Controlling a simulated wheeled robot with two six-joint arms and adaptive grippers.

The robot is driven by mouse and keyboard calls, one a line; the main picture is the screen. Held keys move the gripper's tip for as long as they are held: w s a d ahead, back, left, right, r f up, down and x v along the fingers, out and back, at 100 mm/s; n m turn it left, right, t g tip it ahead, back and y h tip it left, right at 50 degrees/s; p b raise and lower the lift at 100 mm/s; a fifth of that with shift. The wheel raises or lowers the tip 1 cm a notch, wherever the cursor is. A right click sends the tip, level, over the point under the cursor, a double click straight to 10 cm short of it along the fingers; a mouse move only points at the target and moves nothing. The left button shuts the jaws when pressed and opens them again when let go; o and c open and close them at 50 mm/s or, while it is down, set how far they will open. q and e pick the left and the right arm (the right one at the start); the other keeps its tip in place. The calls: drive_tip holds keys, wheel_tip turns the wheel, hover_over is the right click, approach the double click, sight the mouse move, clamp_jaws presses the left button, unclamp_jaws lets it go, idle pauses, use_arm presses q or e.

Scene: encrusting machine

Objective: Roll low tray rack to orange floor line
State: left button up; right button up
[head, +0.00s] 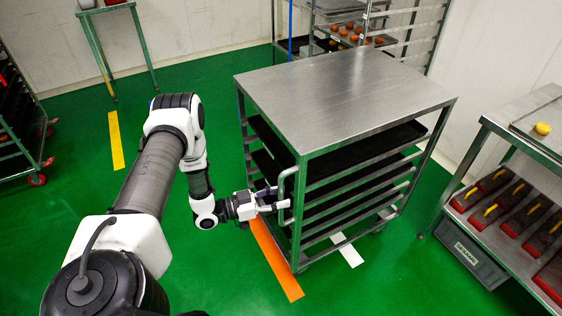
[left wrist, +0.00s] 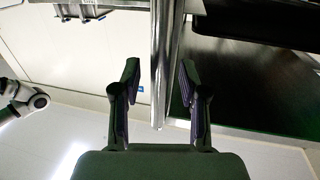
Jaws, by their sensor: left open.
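The low tray rack (head: 345,88) has a flat steel top and several dark trays on its shelves. It stands upright in the middle of the head view. A vertical handle (head: 281,190) is on its near left corner post. My left gripper (head: 272,201) is at this handle, fingers open. In the left wrist view, the handle bar (left wrist: 158,75) runs between the two open fingers (left wrist: 160,88), with gaps on both sides. The orange floor line (head: 275,262) runs beside and partly under the rack's near left side. My right gripper is not in view.
A steel table (head: 487,125) with trays below and a grey bin (head: 468,258) stands at right. Another rack (head: 415,30) stands behind. Green floor is clear at front.

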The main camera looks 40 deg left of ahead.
use_arm(q)
drive_tip(key=v, duration=1.1)
drive_tip(key=shift+s+a, duration=0.1)
